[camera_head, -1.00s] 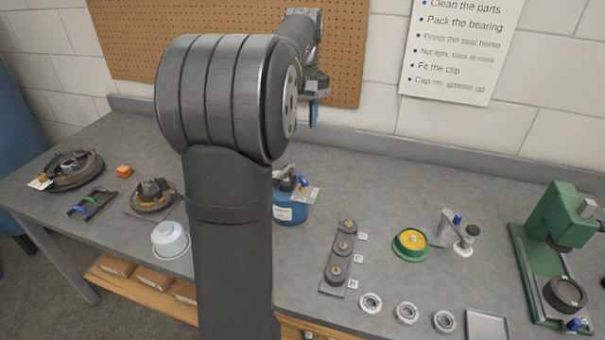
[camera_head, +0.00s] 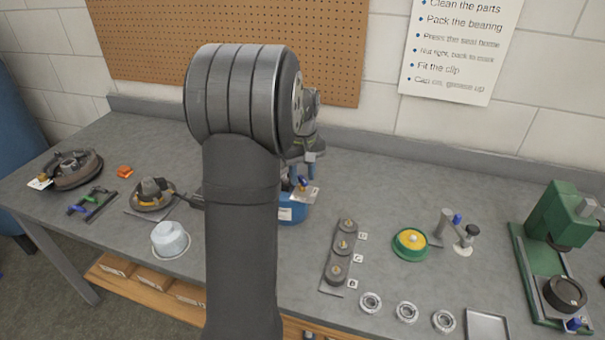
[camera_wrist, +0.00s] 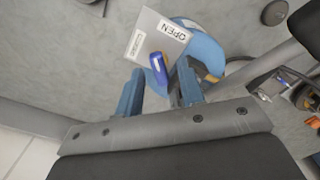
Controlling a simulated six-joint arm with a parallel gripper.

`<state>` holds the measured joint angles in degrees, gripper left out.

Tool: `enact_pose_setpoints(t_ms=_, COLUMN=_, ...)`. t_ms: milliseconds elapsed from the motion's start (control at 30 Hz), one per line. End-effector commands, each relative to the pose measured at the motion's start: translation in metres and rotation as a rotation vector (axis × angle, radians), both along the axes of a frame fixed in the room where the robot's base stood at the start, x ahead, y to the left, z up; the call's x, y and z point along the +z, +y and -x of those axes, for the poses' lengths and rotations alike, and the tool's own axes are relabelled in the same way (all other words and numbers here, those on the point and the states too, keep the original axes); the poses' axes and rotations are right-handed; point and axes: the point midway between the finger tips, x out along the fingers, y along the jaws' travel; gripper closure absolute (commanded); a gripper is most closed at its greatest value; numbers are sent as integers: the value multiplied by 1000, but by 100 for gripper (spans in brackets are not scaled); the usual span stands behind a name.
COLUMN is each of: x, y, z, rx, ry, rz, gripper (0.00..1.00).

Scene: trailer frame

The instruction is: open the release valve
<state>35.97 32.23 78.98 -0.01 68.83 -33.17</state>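The release valve has a small blue lever (camera_head: 303,183) on top of the blue container (camera_head: 292,211). In the wrist view the lever (camera_wrist: 158,68) stands beside a pale plate (camera_wrist: 155,34) with an "OPEN" label and a second label too small to read. The blue container also shows there (camera_wrist: 208,52). My gripper (camera_head: 303,169) is over the container, pointing down. In the wrist view its two blue fingers (camera_wrist: 161,80) are apart, and the lever appears in the gap between them. I cannot tell whether either finger touches it. My arm hides the container's left side in the head view.
A dark bar (camera_wrist: 260,68) sits beside the container in the wrist view. A white tub (camera_head: 170,240) and a hub part (camera_head: 153,192) lie left of my arm. A plate with several knobs (camera_head: 340,255) stands to the right. The bench behind the container is clear.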

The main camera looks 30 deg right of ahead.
Motion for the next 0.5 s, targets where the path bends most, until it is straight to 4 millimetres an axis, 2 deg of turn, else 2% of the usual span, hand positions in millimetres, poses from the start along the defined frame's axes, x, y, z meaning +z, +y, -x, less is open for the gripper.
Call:
enact_pose_setpoints(t_ms=233, x=-1, y=0, z=0, rx=0, ry=-1, rz=0, gripper=65)
enact_pose_setpoints(t_ms=267, x=-1, y=0, z=0, rx=0, ry=-1, rz=0, gripper=68)
enact_pose_setpoints(t_ms=400, x=-1, y=0, z=0, rx=0, ry=-1, rz=0, gripper=96)
enact_pose_setpoints(t_ms=433, x=-1, y=0, z=0, rx=0, ry=-1, rz=0, gripper=100)
enact_pose_setpoints(t_ms=500, x=-1, y=0, z=0, rx=0, ry=-1, rz=0, gripper=100)
